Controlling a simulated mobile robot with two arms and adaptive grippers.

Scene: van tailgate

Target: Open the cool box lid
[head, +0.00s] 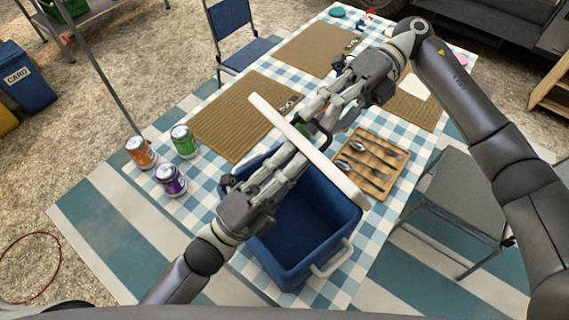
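The blue cool box (305,225) stands on the checked table with its inside exposed and looking empty. Its white lid (345,185) stands up along the far side, seen nearly edge-on. My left gripper (300,148) reaches across the box's opening, with its fingertips at the near face of the lid; contact is unclear. My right gripper (322,118) is on the far side of the lid, its fingers close behind the lid's edge. A small dark green thing shows by its fingertips. The overlapping fingers and lid hide whether either gripper is open or shut.
An orange can (140,152), a green can (184,141) and a purple can (170,180) stand left of the box. A wooden tray (362,178) with cutlery lies to its right. Woven mats (225,125) lie beyond. A folding chair (460,195) stands at the right.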

